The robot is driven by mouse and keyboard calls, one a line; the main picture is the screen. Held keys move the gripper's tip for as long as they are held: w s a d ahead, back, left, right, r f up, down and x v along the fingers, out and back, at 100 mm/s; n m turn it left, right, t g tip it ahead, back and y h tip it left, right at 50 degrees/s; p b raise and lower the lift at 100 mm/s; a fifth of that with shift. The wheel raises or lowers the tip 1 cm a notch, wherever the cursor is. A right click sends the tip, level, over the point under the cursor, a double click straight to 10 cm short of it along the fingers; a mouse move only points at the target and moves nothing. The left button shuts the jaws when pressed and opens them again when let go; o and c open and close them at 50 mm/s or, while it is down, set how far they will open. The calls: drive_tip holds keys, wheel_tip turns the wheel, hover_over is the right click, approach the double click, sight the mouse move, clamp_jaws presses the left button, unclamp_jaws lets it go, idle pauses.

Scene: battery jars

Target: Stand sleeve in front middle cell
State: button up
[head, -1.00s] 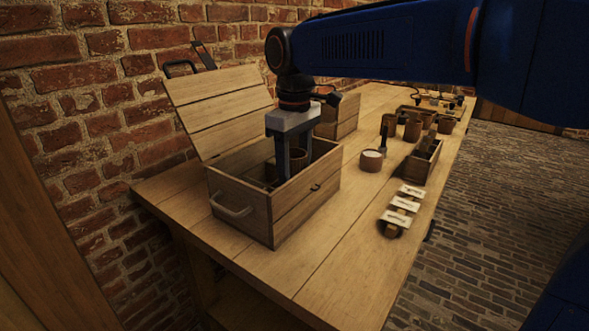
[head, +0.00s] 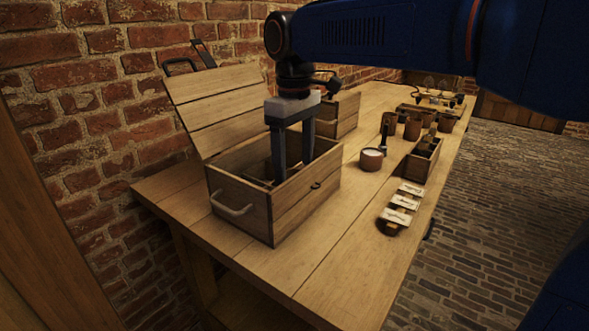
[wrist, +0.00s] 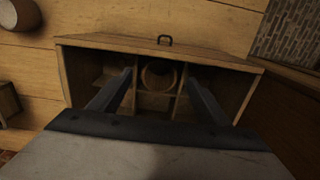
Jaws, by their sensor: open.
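The wooden crate (head: 240,205) stands open on the bench, its lid (head: 222,108) leaning back; its front wall with the latch is at the top of the wrist view (wrist: 215,57). Thin dividers split its inside into cells. The round brown sleeve (wrist: 146,76) stands in the front middle cell, mouth up, against or close to the front wall. My gripper (head: 293,172) reaches down into the crate, open. In the wrist view its fingertips (wrist: 159,78) are apart on either side of the sleeve, with gaps. The sleeve is hidden in the head view.
A second crate (head: 338,116) stands behind. A pale-topped round tub (head: 371,160), a long open box (head: 421,163), and a rack of white labels (head: 402,203) lie to the right. A brick wall (head: 100,110) is close behind the crate. The front bench top is clear.

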wheel_tip(320, 180, up, 10)
idle(0.4)
